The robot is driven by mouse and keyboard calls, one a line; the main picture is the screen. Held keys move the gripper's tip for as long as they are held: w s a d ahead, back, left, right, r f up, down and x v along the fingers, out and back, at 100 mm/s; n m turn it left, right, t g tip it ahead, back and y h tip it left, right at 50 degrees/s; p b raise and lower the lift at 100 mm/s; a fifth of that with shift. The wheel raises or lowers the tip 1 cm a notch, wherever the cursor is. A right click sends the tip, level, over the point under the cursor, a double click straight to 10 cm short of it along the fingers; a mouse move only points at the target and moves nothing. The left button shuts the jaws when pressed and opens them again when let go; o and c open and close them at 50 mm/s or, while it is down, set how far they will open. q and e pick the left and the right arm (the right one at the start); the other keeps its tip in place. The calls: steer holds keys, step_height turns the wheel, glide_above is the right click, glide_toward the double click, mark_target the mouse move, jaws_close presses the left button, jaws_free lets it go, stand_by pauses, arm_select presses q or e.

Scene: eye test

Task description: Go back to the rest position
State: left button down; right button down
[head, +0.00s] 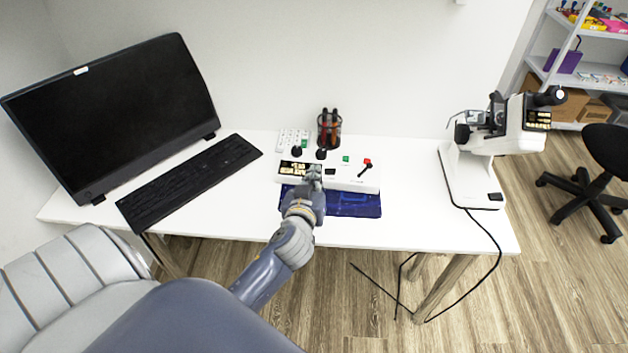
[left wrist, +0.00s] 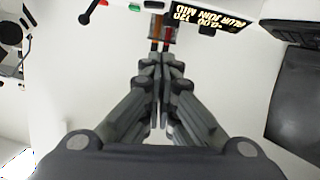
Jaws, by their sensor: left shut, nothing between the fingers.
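My left gripper (head: 314,172) is in the middle of the head view, over the front of a white device (head: 345,184) on the table. Its fingers are together and empty. In the left wrist view the shut fingers (left wrist: 160,62) point up the picture, with the white tabletop behind them. The device's dark display (left wrist: 212,14) with yellow characters shows upside down at the top there. The gripper hides part of the device in the head view, and I cannot tell whether it touches it. My right gripper is in neither view.
A blue mat or tray (head: 345,205) lies before the device. The tabletop (head: 415,215) right of the mat is clear.

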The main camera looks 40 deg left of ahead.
arm_select(q)
steer(key=shift+s+d+r, duration=0.1)
steer(key=shift+s+d, duration=0.05)
steer(key=shift+s, duration=0.2)
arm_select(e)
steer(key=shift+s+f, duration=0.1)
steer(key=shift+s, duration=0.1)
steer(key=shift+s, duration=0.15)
